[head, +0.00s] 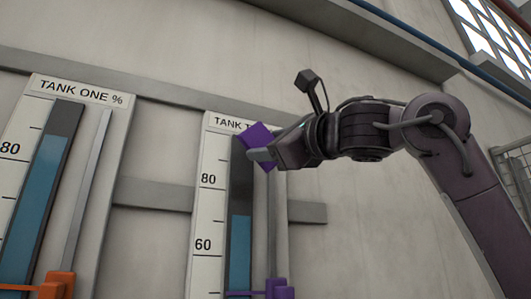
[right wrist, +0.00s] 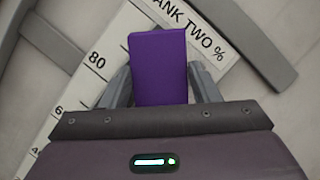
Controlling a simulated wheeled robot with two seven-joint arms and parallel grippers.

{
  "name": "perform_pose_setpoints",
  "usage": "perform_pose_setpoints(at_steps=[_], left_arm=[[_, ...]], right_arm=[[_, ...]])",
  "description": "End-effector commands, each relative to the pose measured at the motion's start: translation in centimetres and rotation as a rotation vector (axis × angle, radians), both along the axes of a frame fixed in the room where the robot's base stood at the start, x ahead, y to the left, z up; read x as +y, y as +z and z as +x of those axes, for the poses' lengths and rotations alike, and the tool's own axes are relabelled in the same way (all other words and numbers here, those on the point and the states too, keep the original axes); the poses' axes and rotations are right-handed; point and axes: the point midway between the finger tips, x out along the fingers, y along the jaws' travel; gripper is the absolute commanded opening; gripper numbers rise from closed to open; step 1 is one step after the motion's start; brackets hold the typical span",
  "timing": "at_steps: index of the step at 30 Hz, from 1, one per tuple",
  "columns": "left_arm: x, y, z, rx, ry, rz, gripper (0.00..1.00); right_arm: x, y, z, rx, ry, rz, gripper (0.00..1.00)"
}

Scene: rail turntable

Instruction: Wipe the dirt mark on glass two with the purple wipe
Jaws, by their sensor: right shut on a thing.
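The purple wipe (head: 257,136) is held in my right gripper (head: 261,154), which is shut on it, in front of the upper end of the tank two gauge. In the right wrist view the wipe (right wrist: 159,62) stands out between the two fingers of my right gripper (right wrist: 160,80). Glass two (head: 240,210) is a dark upright tube with blue liquid in its lower part. I cannot make out the dirt mark. I cannot tell if the wipe touches the glass. My left gripper is not in view.
The tank one gauge (head: 55,160) stands at the left with an orange clamp (head: 52,286) low on it. A purple clamp (head: 279,289) sits low on the tank two gauge. A grey rail (head: 155,192) runs along the wall behind. A mesh fence (head: 519,170) is at the right.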

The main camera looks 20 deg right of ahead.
Motion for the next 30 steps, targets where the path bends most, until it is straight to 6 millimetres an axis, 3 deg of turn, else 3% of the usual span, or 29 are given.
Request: perform_pose_setpoints(at_steps=[16,24,30], left_arm=[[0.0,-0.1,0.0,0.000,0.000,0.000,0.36],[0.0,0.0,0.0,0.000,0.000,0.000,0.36],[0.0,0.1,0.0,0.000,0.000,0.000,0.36]], right_arm=[[-0.1,0.0,-1.2,-0.001,-0.001,0.000,0.37],[-0.1,0.1,-3.5,-0.002,0.000,-0.001,0.37],[-0.2,-0.1,-4.0,0.001,-0.001,0.000,0.37]])
